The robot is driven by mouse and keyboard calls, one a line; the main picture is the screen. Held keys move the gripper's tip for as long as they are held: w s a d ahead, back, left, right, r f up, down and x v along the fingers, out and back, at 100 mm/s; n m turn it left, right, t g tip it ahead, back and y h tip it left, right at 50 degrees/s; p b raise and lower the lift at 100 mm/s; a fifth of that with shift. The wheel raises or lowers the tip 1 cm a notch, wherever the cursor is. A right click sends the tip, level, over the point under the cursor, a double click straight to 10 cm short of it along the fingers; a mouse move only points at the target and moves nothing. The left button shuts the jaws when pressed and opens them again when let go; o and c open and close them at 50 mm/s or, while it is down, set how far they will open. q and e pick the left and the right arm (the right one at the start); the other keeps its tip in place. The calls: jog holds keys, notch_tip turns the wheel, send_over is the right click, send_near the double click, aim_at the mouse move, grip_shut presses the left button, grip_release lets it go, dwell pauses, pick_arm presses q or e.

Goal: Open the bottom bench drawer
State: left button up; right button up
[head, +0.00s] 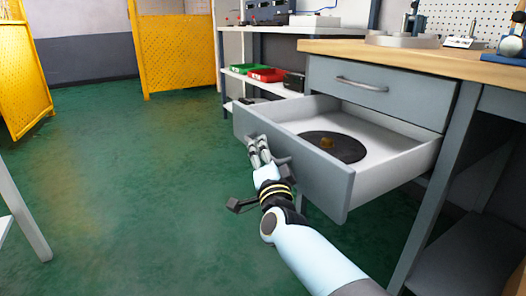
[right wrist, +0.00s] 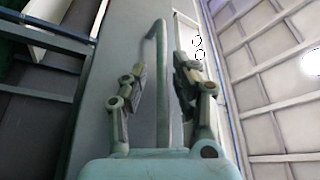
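The bottom bench drawer (head: 310,165) is grey and stands pulled well out below the shut top drawer (head: 385,88). A dark round disc (head: 350,150) with a small brown knob lies inside it. My right gripper (head: 259,148) is at the drawer's front face. In the right wrist view, the bar handle (right wrist: 161,90) runs between the two fingers (right wrist: 160,85) of this gripper. The fingers are apart, with gaps beside the bar, so it is open around the handle. In the head view, the gripper mostly hides the handle. My left gripper is not in view.
The wooden bench top (head: 420,60) lies above the drawers. A shelf rack (head: 262,88) with green and red bins stands behind. Yellow perforated panels (head: 175,50) stand at the back and left. The green floor (head: 130,180) left of the drawer is clear.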

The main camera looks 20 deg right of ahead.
jog(key=v, duration=1.2)
jog(key=shift+r, duration=0.1)
jog(key=shift+s, duration=0.1)
